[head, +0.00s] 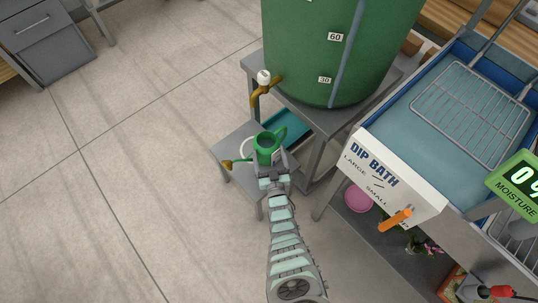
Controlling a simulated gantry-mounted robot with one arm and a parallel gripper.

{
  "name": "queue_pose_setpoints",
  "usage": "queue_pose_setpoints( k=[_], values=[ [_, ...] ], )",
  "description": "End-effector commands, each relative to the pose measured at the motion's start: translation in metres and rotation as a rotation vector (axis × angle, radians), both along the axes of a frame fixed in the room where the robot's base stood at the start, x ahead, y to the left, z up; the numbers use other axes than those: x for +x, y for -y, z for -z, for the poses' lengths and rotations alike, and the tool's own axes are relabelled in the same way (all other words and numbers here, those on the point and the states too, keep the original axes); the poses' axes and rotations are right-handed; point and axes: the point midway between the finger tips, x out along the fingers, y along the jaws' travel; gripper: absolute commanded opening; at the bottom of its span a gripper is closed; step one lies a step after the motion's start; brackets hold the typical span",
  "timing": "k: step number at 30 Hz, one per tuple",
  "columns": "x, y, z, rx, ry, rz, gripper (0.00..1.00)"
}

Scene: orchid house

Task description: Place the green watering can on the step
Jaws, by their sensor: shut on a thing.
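The green watering can (266,146) is in the middle of the head view, with its spout and brass-coloured rose (227,164) pointing left. My gripper (272,172) is at the near side of the can and shut on it. The fingertips are small and partly hidden against the can. The grey step (233,180) is a low platform under and around the can in this view. I cannot tell whether the can touches the step or hangs just above it.
A large green tank (345,45) with a brass tap (264,92) stands on a grey stand (308,118) behind the can. The dip bath (395,170) is close on the right, with an orange handle (394,219) sticking out. The tiled floor (130,150) at left is clear.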

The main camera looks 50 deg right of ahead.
Motion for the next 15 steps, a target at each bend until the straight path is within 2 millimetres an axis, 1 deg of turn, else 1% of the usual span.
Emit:
queue_pose_setpoints(
  k=[2, 3, 8, 15],
  values=[
    [0.0004, 0.0001, 0.0028, -0.002, 0.002, 0.0, 0.12],
    [0.0001, -0.0001, 0.0022, -0.001, 0.002, 0.0, 0.88],
    [0.0, -0.0001, 0.0021, -0.001, 0.001, 0.0, 1.0],
    [-0.0002, -0.0001, 0.0021, 0.0, 0.0, 0.0, 1.0]
  ],
)
